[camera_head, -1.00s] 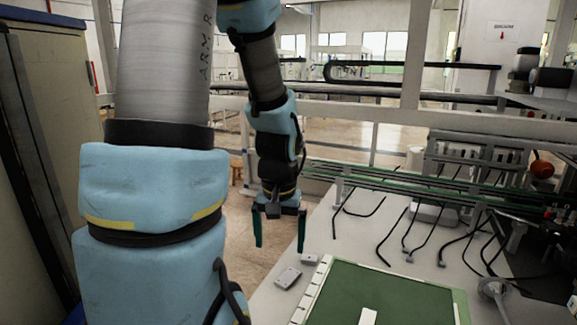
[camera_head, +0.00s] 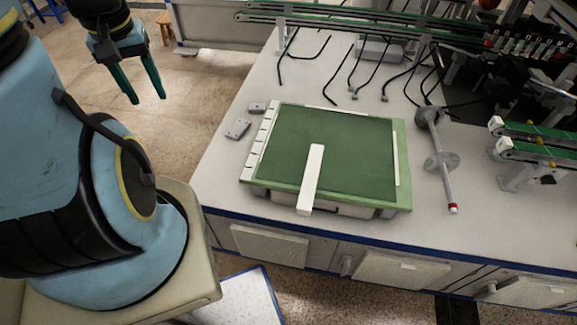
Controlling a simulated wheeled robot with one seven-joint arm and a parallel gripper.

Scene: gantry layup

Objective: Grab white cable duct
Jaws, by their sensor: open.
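The white cable duct (camera_head: 312,180) is a short white bar lying on the green board (camera_head: 265,150) on the grey table. Its near end reaches over the board's front edge. My gripper (camera_head: 149,98) has two dark green fingers, spread apart and empty. It hangs at the upper left, over the floor and left of the table, well apart from the duct.
Two small grey blocks (camera_head: 238,129) lie left of the board. Black cables (camera_head: 357,75) stand behind it. A grey rod with a red tip (camera_head: 444,170) and green conveyor rails (camera_head: 545,143) are on the right. The table's front left corner is bare.

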